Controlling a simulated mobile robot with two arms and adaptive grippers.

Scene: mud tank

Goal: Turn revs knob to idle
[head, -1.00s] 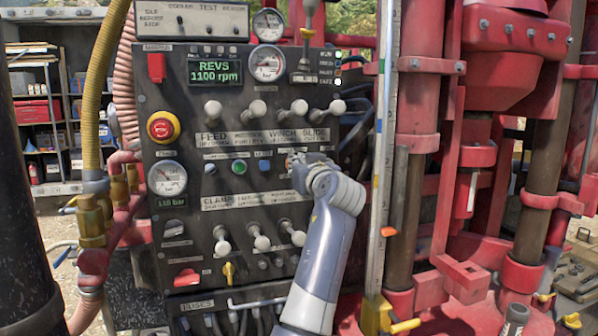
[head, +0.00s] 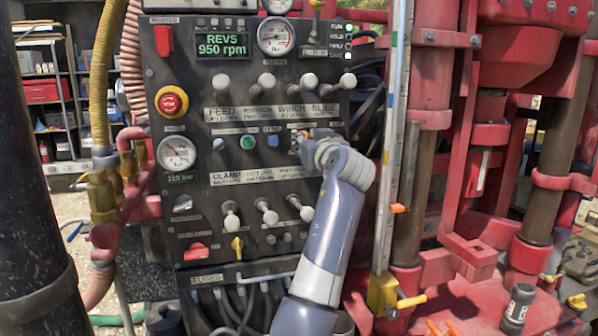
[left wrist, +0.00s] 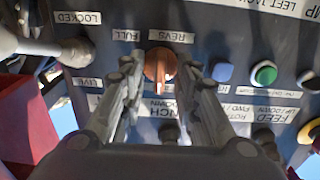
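The revs knob (left wrist: 160,67) is orange and sits on the dark control panel in the left wrist view, under a label reading REVS. My left gripper (left wrist: 160,75) has one finger on each side of it, with narrow gaps seeming to show between fingers and knob. In the head view the same gripper (head: 304,142) is at the panel's right side and hides most of the knob. The green display (head: 223,47) reads REVS 950 rpm. My right gripper is in neither view.
White-knobbed levers (head: 267,82) stand in a row above my gripper, and more (head: 266,211) below it. A red emergency button (head: 172,102) is at the panel's left. A green button (left wrist: 264,73) and a blue one (left wrist: 222,72) are beside the knob in the wrist view.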

